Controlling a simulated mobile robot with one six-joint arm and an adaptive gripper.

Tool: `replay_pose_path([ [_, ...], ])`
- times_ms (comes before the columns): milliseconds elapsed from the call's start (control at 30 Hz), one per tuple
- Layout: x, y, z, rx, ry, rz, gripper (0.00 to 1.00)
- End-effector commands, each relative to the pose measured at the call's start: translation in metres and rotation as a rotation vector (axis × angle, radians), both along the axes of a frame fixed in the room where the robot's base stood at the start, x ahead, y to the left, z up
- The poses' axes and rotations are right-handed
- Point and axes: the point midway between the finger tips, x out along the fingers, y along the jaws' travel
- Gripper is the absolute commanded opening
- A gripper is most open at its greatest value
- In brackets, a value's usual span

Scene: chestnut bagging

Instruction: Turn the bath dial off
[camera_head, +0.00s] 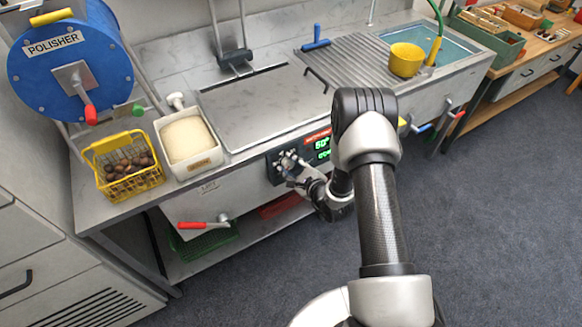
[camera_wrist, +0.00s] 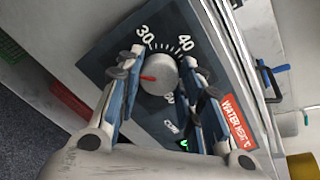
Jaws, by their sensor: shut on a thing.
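The bath dial (camera_wrist: 161,70) is a round silver knob with a red pointer mark, on a dark control panel (camera_wrist: 118,80) on the front of the bath. In the wrist view the red mark points left, below the printed 30; 40 is at the upper right. My gripper (camera_wrist: 164,76) has one finger on each side of the dial and is shut on it.
The steel bath lid (camera_head: 255,105) lies above the panel. A red-handled valve (camera_head: 195,225) sticks out at the lower left. A yellow basket (camera_head: 125,170) of chestnuts and a white tub (camera_head: 188,140) stand left on the counter. Floor in front is clear.

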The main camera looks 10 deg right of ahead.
Motion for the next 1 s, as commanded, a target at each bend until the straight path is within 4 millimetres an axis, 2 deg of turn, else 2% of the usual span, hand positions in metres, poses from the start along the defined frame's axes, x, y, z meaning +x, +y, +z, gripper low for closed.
replay_pose_path([
  [700,0.0005,0.0003,0.0006,-0.066,-0.024,0.023,0.10],
  [733,0.0005,0.0003,0.0006,-0.066,-0.024,0.023,0.36],
  [1000,0.0002,0.0002,0.0004,-0.065,-0.022,0.022,0.54],
])
